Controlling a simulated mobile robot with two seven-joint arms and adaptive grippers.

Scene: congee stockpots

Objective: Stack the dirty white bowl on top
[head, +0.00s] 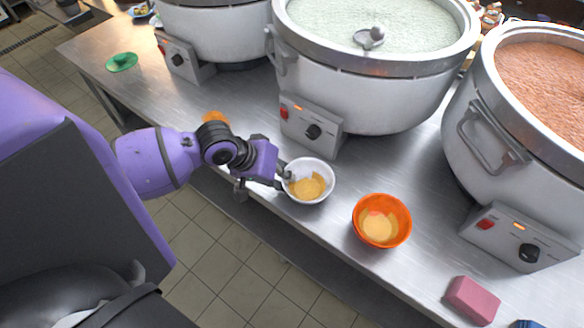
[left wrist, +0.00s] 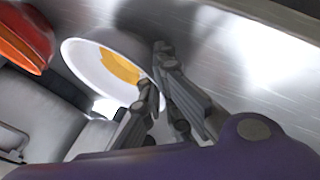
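The white bowl (head: 318,193) has yellow-orange residue inside and is near the counter's front edge. It also shows in the left wrist view (left wrist: 84,66). My left gripper (head: 284,178) is at the bowl's left rim, its fingertips close to the rim. In the left wrist view the fingers (left wrist: 155,68) come together at the rim, but whether they pinch it is unclear. An orange bowl (head: 404,222) with pale yellow residue stands right of the white bowl, apart from it. It shows partly in the left wrist view (left wrist: 25,38). My right gripper is out of view.
The steel counter (head: 380,165) holds three large stockpots: left (head: 215,35), middle (head: 350,95) and right (head: 485,125). Another orange object (head: 215,117) is partly hidden behind my left arm. A pink block (head: 472,300) lies at front right; a green item (head: 122,62) is at far left.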

